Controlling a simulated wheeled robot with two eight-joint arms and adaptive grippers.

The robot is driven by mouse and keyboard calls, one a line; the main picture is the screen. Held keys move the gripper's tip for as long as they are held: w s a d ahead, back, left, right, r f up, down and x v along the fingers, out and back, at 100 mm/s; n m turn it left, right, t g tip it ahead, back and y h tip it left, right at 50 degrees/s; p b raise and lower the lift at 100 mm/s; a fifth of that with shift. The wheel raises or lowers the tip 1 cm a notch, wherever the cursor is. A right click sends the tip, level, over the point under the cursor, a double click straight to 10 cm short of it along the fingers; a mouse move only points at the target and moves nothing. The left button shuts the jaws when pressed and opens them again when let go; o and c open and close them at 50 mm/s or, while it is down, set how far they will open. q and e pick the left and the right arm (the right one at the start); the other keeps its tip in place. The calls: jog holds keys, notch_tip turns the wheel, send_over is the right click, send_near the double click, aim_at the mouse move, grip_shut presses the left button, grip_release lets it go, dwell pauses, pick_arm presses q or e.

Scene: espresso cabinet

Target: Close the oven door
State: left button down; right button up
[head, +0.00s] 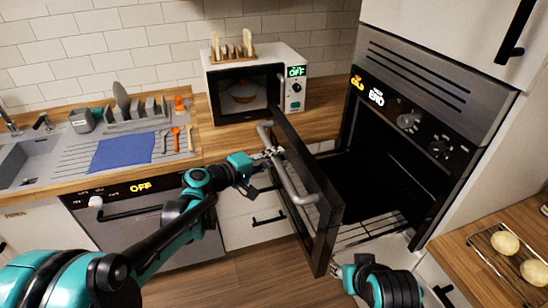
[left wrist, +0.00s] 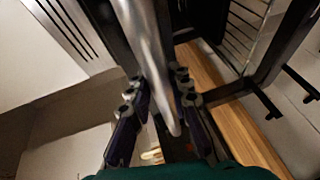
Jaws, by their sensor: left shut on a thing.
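The oven door (head: 318,215) is a dark panel standing open in front of the oven (head: 420,100), with the dark cavity and wire rack (head: 375,226) exposed behind it. Its curved silver handle (head: 290,182) faces left. My left gripper (head: 268,158) is at the upper part of this handle. In the left wrist view the silver handle (left wrist: 143,45) passes between the two fingers of my left gripper (left wrist: 157,90), which is shut on it. My right gripper (head: 336,269) is near the door's bottom edge; its finger opening is too small to tell.
A microwave (head: 299,91) stands on the counter behind the door. A dishwasher (head: 150,229) and the sink (head: 25,163) are at left. A rack with buns (head: 491,259) lies on the right counter. Open floor (head: 255,272) shows in front.

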pick_arm(q)
jog(key=w+d+p, duration=0.1)
jog(key=w+d, duration=0.2)
jog(key=d, duration=0.8)
jog(key=w+d+p, duration=0.1)
jog(key=w+d, duration=0.3)
jog(key=d, duration=0.7)
jog(key=w+d+p, duration=0.1)
jog(key=w+d, duration=0.2)
jog(key=d, duration=0.8)
jog(key=shift+w+d, duration=0.15)
jog(key=shift+w, duration=0.2)
jog(key=c, duration=1.4)
grip_release()
jog(key=shift+d, duration=0.1)
jog(key=shift+o, duration=0.2)
jog(key=shift+d, duration=0.1)
jog(key=shift+a, duration=0.2)
jog(key=v, duration=1.1)
jog(key=shift+s+a, duration=0.25)
